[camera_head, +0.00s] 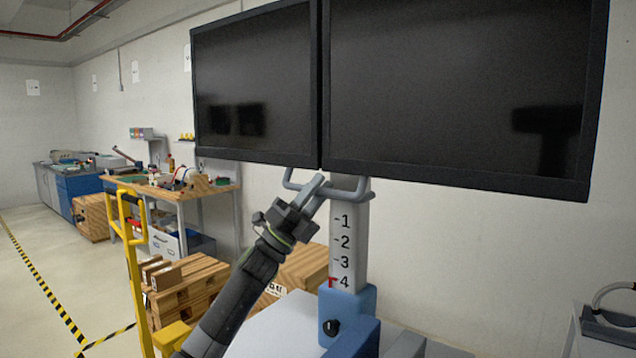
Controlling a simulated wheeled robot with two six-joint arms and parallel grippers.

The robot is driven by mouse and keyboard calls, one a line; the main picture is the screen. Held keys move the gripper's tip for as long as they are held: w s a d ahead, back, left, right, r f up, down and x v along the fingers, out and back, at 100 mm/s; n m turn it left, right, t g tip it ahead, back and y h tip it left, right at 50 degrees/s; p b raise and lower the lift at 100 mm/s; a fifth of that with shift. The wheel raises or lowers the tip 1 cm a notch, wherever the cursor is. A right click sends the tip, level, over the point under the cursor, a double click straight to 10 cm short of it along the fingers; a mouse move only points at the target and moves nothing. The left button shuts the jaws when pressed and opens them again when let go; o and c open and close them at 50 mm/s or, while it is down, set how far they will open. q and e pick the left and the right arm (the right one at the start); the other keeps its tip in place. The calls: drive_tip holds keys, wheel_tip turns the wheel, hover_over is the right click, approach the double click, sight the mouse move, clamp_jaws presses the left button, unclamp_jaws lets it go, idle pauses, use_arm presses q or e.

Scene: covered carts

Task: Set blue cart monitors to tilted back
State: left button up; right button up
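Two black monitors hang side by side, the left monitor (257,85) and the right monitor (460,90), on a grey post (349,235) marked 1 to 4. The post rises from a blue base (349,312) with a black knob (331,327); a red mark sits by the 4. A blue-grey handle (345,190) loops out below the screens. My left gripper (312,192) reaches up from below, its fingers at the handle's left part. Whether the fingers are closed around the bar is not clear. My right gripper does not show.
A yellow hand truck (132,260) and wooden crates (190,290) stand left of the cart. A workbench (180,190) with tools is behind them. A grey surface with a cable (610,322) is at the lower right. Floor at far left is clear.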

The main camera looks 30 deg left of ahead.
sight(328, 164)
use_arm(q)
clamp_jaws()
idle(0.3)
drive_tip(key=s+n+y+p, duration=0.1)
drive_tip(key=p, duration=0.1)
drive_tip(key=s+r+y+p, duration=0.1)
drive_tip(key=s+n+y+p, duration=0.1)
drive_tip(key=p, duration=0.1)
drive_tip(key=shift+s+a+r+n+t+p, duration=0.15)
drive_tip(key=shift+a+r+n+t+p, duration=0.05)
drive_tip(key=shift+r+n+t+p, duration=0.15)
drive_tip(key=s, duration=0.1)
drive_tip(key=s+r, duration=0.1)
drive_tip(key=s, duration=0.1)
drive_tip(key=shift+s+a+r+n+y, duration=0.15)
drive_tip(key=shift+s+a+n+y, duration=0.1)
drive_tip(key=shift+y, duration=0.15)
unclamp_jaws()
drive_tip(key=shift+w, duration=0.1)
